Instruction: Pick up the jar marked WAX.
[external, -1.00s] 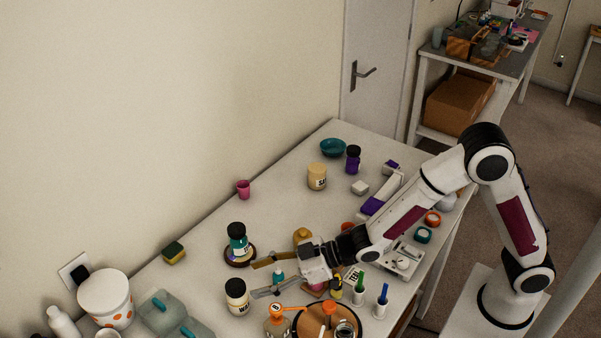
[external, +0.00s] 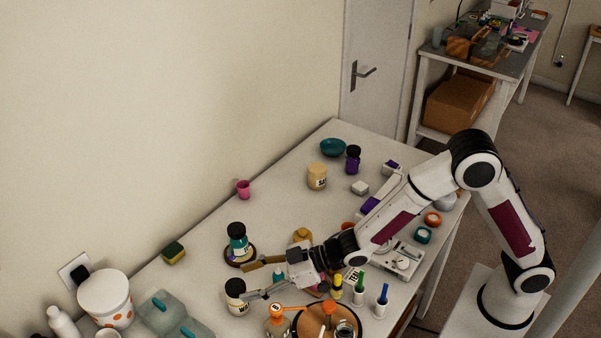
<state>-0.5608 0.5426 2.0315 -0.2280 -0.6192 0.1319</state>
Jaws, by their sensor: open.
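The jar marked WAX (external: 237,304) is a cream jar with a black lid and a dark-lettered label. It stands upright on the white table, left of my gripper (external: 244,284). My gripper is open, its fingers pointing left. I cannot tell whether the fingers touch the jar. The lower part of the label is partly visible.
A teal jar with a black lid (external: 238,240) stands on a dark coaster just behind.

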